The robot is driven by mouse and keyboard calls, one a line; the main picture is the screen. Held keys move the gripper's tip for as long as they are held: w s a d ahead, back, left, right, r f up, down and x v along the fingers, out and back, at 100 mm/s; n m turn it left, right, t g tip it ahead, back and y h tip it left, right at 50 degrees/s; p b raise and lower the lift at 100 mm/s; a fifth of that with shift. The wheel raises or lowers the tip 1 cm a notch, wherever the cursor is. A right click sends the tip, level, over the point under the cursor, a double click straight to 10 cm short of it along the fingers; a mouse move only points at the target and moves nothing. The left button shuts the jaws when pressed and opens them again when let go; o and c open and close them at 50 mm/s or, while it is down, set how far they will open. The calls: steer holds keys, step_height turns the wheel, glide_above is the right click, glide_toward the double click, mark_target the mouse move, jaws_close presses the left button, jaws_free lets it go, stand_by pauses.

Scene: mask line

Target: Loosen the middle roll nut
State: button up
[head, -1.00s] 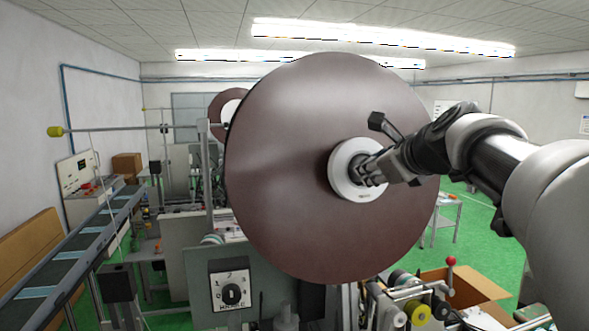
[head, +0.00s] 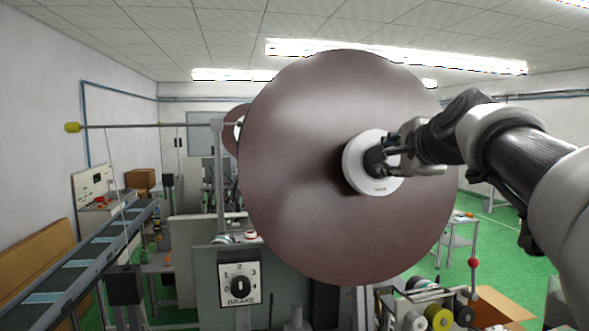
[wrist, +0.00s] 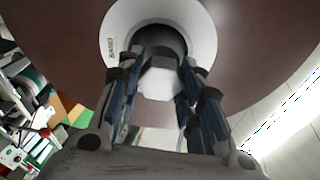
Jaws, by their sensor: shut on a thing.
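The large brown roll (head: 300,190) faces me in the head view, with a round white hub (head: 359,181) at its centre. The roll nut (wrist: 160,82) is a pale faceted block in front of the hub's dark bore in the wrist view. My gripper (head: 384,160) is at the hub, coming from the right. In the wrist view my gripper (wrist: 158,78) has one finger on each side of the nut and is shut on it. The fingers partly hide the nut's sides.
A brake dial panel (head: 239,283) is below the roll at the left. Another, smaller roll (head: 231,130) is partly hidden behind. A lever with a red knob (head: 473,263) and small rollers (head: 437,318) are at lower right. A conveyor (head: 75,265) runs along the left.

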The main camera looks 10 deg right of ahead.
steer(key=n+b, duration=0.3)
steer(key=n+t+b, duration=0.1)
steer(key=n+b, duration=0.2)
steer(key=shift+f+n, duration=0.2)
steer(key=shift+n, duration=0.1)
steer(key=n+b, duration=0.2)
steer(key=n, duration=0.1)
steer(key=n+y+b, duration=0.1)
steer(key=n+b, duration=0.2)
steer(key=shift+n+t, duration=0.4)
steer(key=n+y+b, duration=0.1)
steer(key=n+b, duration=0.1)
steer(key=n, duration=0.4)
steer(key=shift+b, duration=0.3)
steer(key=n, duration=0.3)
steer(key=n+y, duration=0.1)
steer(key=n, duration=0.3)
steer(key=shift+r+y+b, duration=0.1)
steer(key=shift+y+b, duration=0.2)
steer(key=o, duration=1.1)
steer(key=shift+r, duration=0.1)
steer(key=shift+c, duration=0.2)
